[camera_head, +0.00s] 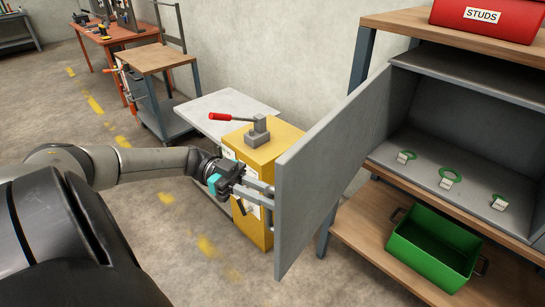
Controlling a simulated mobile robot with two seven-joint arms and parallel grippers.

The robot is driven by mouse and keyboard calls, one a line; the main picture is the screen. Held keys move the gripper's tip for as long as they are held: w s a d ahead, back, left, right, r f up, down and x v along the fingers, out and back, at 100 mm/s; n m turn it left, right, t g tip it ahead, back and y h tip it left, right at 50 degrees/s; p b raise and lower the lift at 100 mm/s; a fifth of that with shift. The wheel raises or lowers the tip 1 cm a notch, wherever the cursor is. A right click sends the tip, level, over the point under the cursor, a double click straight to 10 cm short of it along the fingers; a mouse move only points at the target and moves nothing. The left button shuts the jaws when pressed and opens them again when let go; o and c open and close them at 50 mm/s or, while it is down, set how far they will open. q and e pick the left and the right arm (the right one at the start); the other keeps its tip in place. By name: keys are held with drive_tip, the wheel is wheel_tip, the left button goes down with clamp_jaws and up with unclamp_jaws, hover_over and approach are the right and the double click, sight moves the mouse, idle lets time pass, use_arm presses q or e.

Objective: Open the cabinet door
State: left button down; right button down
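The grey cabinet door (325,165) stands swung well out from the cabinet, so the interior shows. Its hinge side is at the cabinet's left front edge and its free edge points toward me. The grey cabinet (455,135) sits in the wooden shelf unit. My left gripper (264,193) is at the door's outer face, close to the free edge. Its fingers reach toward the door, and their tips and any handle there are partly hidden. I cannot tell whether they are closed on something. My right gripper is not in view.
A green bin (435,250) is on the lower shelf and a red STUDS bin (488,18) on top.

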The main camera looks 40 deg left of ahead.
use_arm(q)
drive_tip(key=shift+f, duration=0.15)
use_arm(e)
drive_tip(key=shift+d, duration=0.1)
use_arm(q)
drive_tip(key=c, duration=0.8)
unclamp_jaws()
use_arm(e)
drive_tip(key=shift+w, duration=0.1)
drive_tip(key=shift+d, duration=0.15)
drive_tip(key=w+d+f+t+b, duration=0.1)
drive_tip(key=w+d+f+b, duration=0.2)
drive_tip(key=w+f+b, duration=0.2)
use_arm(q)
drive_tip(key=b+v, duration=1)
drive_tip(key=v, duration=0.5)
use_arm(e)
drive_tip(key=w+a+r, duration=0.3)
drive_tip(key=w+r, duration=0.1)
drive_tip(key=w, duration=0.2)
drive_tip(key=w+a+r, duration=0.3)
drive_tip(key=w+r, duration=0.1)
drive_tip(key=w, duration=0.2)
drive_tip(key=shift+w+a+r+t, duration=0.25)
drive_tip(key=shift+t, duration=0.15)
